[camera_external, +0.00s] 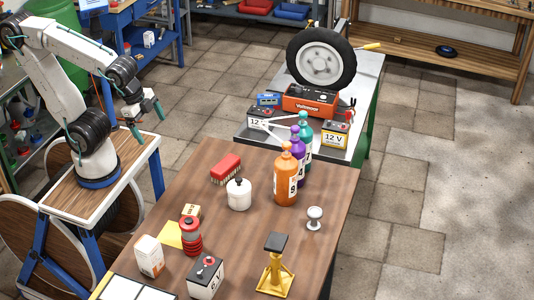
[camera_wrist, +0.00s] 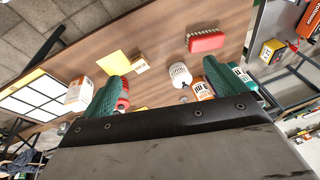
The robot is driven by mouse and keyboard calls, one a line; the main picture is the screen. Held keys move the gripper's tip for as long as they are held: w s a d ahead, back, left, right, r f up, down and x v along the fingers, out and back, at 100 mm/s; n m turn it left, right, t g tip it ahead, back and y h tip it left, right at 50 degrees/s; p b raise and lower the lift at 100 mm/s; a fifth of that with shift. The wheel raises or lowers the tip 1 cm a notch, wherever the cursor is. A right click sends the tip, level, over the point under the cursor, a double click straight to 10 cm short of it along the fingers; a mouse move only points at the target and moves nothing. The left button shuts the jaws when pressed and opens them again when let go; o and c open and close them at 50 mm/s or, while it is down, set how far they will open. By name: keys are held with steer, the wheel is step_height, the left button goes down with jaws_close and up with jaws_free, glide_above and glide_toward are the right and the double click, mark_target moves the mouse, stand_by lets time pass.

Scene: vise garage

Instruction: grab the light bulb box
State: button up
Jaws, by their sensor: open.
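A white box with orange markings (camera_external: 149,256) stands near the left edge of the wooden table; it also shows in the wrist view (camera_wrist: 79,95), left of my left finger. A smaller tan box (camera_external: 191,211) lies behind it by a yellow sheet and shows in the wrist view (camera_wrist: 140,65) between my fingers. The print is too small to tell which is the light bulb box. My gripper (camera_external: 149,122) is open and empty, in the air beyond the table's left side, well apart from both boxes. Its two green fingers show in the wrist view (camera_wrist: 164,68).
A red canister (camera_external: 191,237) stands close to both boxes. A 6 V battery (camera_external: 206,277), white bottle (camera_external: 238,194), red brush (camera_external: 226,169), orange bottle (camera_external: 286,177) and yellow jack stand (camera_external: 275,268) are also on the table (camera_external: 335,200). The table's middle is clear.

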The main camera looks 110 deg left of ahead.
steer(key=w+d+f+m+t+h, duration=0.1)
steer(key=w+d+f+m+t, duration=0.15)
steer(key=w+m, duration=0.55)
steer(key=w+d+f+m+t+h, duration=0.2)
steer(key=w+f+m+t, duration=0.15)
steer(key=w, duration=0.85)
steer(key=m+g+h, duration=0.2)
steer(key=g+h, duration=0.3)
steer(key=h, duration=1.1)
glide_toward(144, 254)
steer(key=x, duration=0.6)
steer(key=shift+w+d, duration=0.1)
steer(key=shift+d, duration=0.25)
